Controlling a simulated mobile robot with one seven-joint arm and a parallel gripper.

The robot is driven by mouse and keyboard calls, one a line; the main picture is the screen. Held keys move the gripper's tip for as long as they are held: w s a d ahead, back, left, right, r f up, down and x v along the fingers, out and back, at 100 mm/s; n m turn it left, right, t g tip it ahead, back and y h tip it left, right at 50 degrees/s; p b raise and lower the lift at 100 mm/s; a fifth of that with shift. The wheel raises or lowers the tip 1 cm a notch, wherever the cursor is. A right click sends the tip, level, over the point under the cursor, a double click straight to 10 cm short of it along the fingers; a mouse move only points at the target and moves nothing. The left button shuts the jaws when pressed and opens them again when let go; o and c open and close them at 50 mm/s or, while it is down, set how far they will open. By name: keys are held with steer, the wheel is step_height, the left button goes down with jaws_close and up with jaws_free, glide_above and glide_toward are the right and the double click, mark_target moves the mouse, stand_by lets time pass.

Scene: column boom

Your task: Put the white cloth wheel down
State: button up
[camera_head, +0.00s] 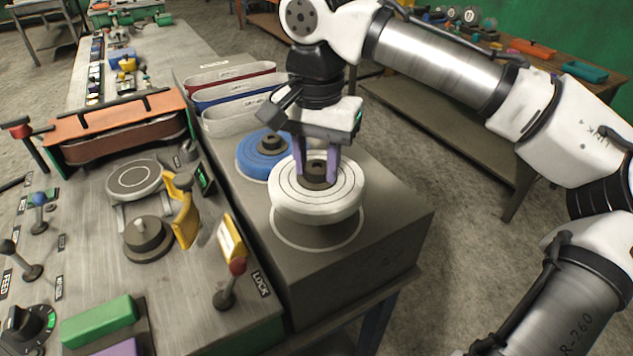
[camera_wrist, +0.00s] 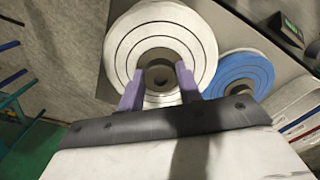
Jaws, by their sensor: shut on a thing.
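The white cloth wheel (camera_head: 330,199) is round and flat with ring stitching and a dark hub in its middle. My gripper (camera_head: 316,176) points down with its purple fingers shut on the hub. In the head view the wheel seems to hang a little above a thin white circle (camera_head: 281,237) marked on the grey bench block (camera_head: 349,263). The wheel's shadow falls inside this circle. In the wrist view the white wheel (camera_wrist: 201,42) also shows with the fingers (camera_wrist: 160,85) on either side of its hub. Its underside is hidden.
A blue wheel (camera_head: 247,157) lies close behind and left of the white one. Several belts in red, blue and white (camera_head: 232,122) stand behind it. A machine bench with levers, a yellow part (camera_head: 186,222) and a red-knobbed lever (camera_head: 237,267) is to the left. The block's front right is clear.

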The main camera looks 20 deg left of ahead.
mark_target(317, 187)
steer(key=shift+f, duration=2.45)
steer(key=o, duration=1.1)
steer(key=shift+f, duration=0.1)
steer(key=shift+o, duration=0.2)
step_height(317, 187, up, 12)
steer(key=shift+r+b, duration=0.15)
steer(key=shift+b, duration=0.55)
